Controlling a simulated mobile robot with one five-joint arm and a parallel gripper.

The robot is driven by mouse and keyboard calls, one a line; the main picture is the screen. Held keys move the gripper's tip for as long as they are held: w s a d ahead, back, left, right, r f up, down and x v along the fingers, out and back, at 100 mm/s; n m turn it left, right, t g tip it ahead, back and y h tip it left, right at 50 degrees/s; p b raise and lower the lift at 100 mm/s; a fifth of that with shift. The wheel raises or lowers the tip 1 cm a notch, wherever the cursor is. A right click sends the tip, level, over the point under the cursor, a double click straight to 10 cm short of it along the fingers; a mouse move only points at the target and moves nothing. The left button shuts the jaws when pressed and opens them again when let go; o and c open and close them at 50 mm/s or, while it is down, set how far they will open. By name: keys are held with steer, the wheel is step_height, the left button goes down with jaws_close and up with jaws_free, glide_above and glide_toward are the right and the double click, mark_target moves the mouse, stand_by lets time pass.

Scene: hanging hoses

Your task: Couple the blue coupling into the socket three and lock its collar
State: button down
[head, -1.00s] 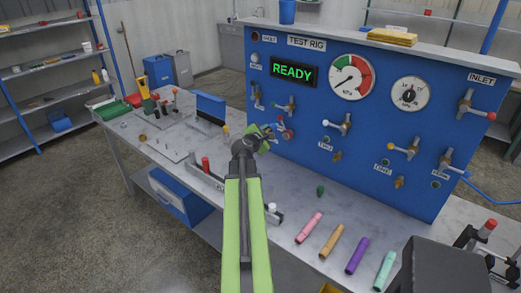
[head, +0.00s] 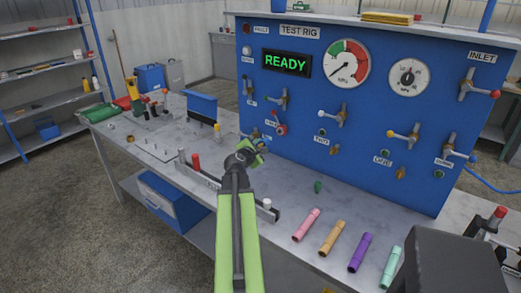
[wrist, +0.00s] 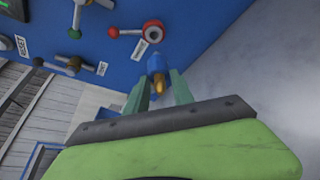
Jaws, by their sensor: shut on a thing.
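My gripper (wrist: 161,78) is shut on a blue coupling (wrist: 156,63) with a brass-coloured end towards me. The coupling points at the blue panel, below a round socket with a red collar (wrist: 152,29) and a red-knobbed lever. A gap shows between the coupling and this socket. A small white label (wrist: 141,48) beside it is too small to read surely. In the head view my gripper (head: 258,147) is just below the red-knobbed fitting (head: 281,128) by a label that seems to read THREE. There the coupling is mostly hidden by my gripper.
The panel (head: 300,160) also bears TWO and ONE positions, gauges, valve levers and a READY display (head: 286,62). Pink, orange (head: 332,238), purple and mint cylinders lie on the bench.

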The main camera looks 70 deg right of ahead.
mark_target(268, 140)
steer(key=shift+s+d, duration=0.25)
steer(key=shift+d, duration=0.7)
steer(key=shift+s+d, duration=0.2)
steer(key=shift+d, duration=0.75)
steer(key=shift+s+d, duration=0.25)
steer(key=shift+d, duration=0.7)
steer(key=shift+s+d, duration=0.15)
steer(key=shift+d, duration=0.25)
steer(key=shift+s+d+r, duration=0.1)
steer(key=shift+s+d, duration=0.05)
steer(key=shift+d, duration=0.5)
steer(key=shift+s+d, duration=0.15)
steer(key=shift+d, duration=0.5)
stand_by(1.3)
steer(key=c, duration=1)
jaws_free()
steer(key=p+v, duration=0.3)
steer(key=v, duration=0.9)
